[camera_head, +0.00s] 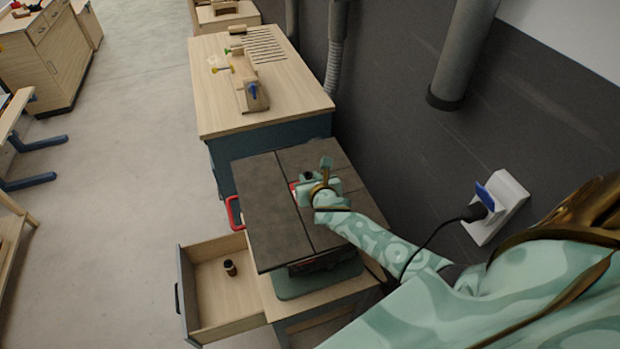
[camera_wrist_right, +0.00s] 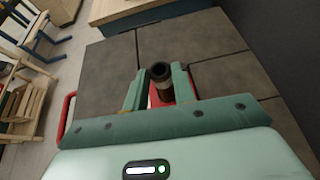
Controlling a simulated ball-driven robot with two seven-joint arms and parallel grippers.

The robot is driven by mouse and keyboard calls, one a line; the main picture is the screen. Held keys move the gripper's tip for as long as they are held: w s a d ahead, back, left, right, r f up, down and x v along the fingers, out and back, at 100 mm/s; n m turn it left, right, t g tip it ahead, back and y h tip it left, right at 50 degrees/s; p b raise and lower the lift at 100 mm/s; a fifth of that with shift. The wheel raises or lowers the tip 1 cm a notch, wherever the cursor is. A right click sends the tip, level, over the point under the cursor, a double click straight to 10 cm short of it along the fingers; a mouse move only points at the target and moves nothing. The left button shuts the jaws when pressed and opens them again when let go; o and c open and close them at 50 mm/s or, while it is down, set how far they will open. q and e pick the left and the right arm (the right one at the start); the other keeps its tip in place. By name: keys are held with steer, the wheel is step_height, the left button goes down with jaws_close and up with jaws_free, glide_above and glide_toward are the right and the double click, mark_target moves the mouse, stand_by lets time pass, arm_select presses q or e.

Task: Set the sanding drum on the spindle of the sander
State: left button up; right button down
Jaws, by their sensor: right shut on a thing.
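My right gripper (camera_head: 318,186) is over the dark, seamed table top of the sander (camera_head: 268,215). In the right wrist view its two green fingers (camera_wrist_right: 160,88) are shut on a short dark cylinder with an open top, the sanding drum (camera_wrist_right: 160,74). The drum stands about upright between the fingers; only its dark top (camera_head: 308,175) shows in the head view. A red part lies just below or behind the drum. The spindle cannot be made out, and I cannot tell whether the drum is around it. My left gripper is not in view.
An open drawer (camera_head: 205,320) holds a small dark cylinder (camera_head: 230,267). A red handle (camera_head: 235,213) juts from the sander's left side. A workbench (camera_head: 292,92) with tools stands behind. A wall socket with a black cable (camera_head: 440,233) is at right.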

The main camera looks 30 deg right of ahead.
steer(key=shift+f+b, duration=0.5)
steer(key=shift+f, duration=0.2)
steer(key=c, duration=1.1)
jaws_free()
steer(key=shift+s+r, duration=0.1)
steer(key=shift+s+a+r+p, duration=0.15)
steer(key=shift+s+p, duration=0.15)
steer(key=shift+s, duration=0.05)
steer(key=p+v, duration=0.2)
steer(key=v, duration=1.3)
steer(key=shift+s, duration=0.15)
